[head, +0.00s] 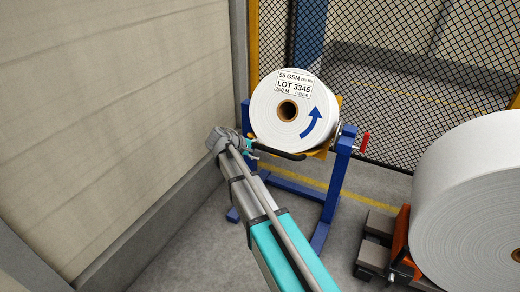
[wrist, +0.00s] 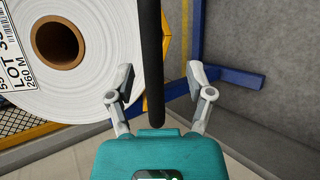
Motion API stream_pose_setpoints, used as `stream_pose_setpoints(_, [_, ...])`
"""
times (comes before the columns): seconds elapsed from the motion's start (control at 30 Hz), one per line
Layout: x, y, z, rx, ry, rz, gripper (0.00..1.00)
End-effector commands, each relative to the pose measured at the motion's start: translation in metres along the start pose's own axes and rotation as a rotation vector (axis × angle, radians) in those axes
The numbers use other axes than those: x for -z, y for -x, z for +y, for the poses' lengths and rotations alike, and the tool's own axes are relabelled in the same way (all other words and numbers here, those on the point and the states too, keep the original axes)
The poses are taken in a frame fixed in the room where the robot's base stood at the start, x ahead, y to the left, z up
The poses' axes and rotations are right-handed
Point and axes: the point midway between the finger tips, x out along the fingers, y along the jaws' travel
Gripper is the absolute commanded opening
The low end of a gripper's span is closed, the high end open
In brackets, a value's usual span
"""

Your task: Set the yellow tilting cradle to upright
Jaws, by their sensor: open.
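The yellow cradle (head: 322,151) shows as small parts around and under a white roll (head: 262,115), between the posts of a blue stand (head: 340,180). The roll's end face and brown core point toward the head camera. A black handle bar (head: 281,153) sticks out low in front of the roll. My gripper (head: 250,146) is at the left end of this bar. In the wrist view my gripper (wrist: 160,78) is open, with the black bar (wrist: 152,60) running between its spread fingers; neither finger appears to touch it. Most of the cradle is hidden by the roll.
A red lever (head: 365,143) is on the stand's right side. A larger white roll (head: 470,200) on an orange carrier (head: 401,235) stands at right. A beige wall (head: 110,110) is close on the left, and a mesh fence (head: 400,80) stands behind.

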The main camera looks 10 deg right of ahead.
Motion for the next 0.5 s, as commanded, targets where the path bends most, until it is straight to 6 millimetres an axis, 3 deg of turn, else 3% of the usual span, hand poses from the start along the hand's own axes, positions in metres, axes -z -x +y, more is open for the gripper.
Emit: stream_pose_setpoints(0.5, [-0.001, 0.027, 0.003, 0.000, 0.000, 0.000, 0.68])
